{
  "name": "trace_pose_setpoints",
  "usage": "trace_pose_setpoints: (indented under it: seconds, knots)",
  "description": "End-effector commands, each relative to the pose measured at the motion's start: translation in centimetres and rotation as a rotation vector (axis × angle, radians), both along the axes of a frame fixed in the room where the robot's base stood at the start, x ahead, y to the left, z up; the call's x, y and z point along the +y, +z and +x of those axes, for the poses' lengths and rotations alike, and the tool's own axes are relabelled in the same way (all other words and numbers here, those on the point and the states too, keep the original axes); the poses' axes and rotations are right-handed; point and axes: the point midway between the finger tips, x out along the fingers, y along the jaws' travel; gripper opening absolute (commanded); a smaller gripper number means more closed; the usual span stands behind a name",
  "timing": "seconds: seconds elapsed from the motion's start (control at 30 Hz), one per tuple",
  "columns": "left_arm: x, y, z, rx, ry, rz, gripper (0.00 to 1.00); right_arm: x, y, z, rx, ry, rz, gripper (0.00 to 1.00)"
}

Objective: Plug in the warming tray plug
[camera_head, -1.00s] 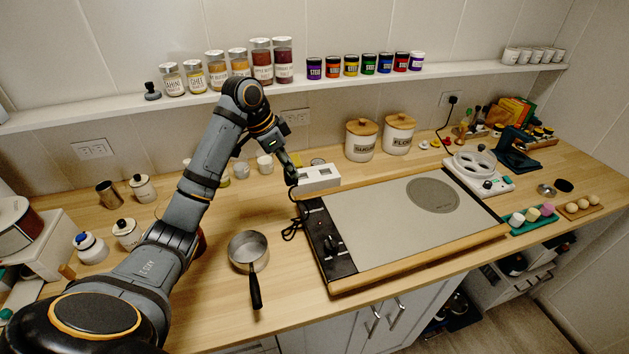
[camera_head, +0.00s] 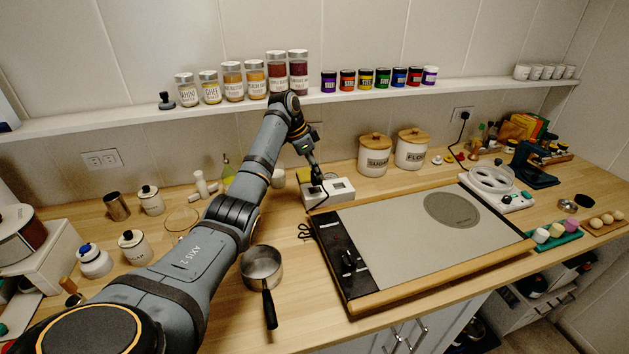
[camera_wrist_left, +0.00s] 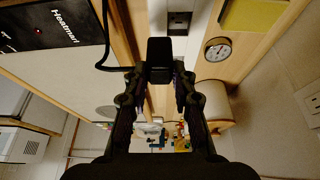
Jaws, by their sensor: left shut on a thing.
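The warming tray (camera_head: 392,243) lies on the counter, a wide grey plate in a wooden frame with a black control panel (camera_head: 344,252) at its left end. The panel also shows in the wrist view (camera_wrist_left: 50,32). My left gripper (camera_head: 316,180) is just above the left part of a white socket box (camera_head: 342,188) behind the tray. In the wrist view my left gripper (camera_wrist_left: 158,82) is shut on the black plug (camera_wrist_left: 160,58), whose cord runs toward the panel. The white box (camera_wrist_left: 180,8) lies beyond the plug; I cannot tell whether they touch.
A saucepan (camera_head: 262,264) stands left of the tray. Sugar (camera_head: 374,157) and flour (camera_head: 411,150) canisters stand behind it. A wall outlet (camera_head: 101,159) is at the left. A jar-lined shelf (camera_head: 220,108) runs above the arm.

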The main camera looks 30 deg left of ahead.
Motion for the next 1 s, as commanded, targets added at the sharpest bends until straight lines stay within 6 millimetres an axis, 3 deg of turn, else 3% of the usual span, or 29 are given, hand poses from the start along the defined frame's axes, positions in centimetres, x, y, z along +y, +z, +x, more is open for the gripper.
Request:
trace_pose_setpoints:
  seconds: [0.2, 0.47, 0.7, 1.0]
  knots:
    - [1.4, -2.2, 1.6, -0.003, 0.001, -0.002, 0.00, 0.2, 0.4, -0.4, 0.006, -0.001, 0.003, 0.48]
    - [1.7, -2.9, 1.9, -0.002, 0.001, -0.001, 0.00, -0.3, 0.6, -0.3, 0.005, 0.001, -0.003, 0.48]
    - [1.8, -6.0, 2.0, -0.002, -0.001, 0.000, 0.00, -0.7, 1.9, -0.3, 0.005, 0.003, -0.008, 0.48]
    - [1.8, -6.4, 2.0, -0.003, 0.000, 0.000, 0.00, -0.8, 1.6, -0.2, 0.003, 0.003, -0.009, 0.48]
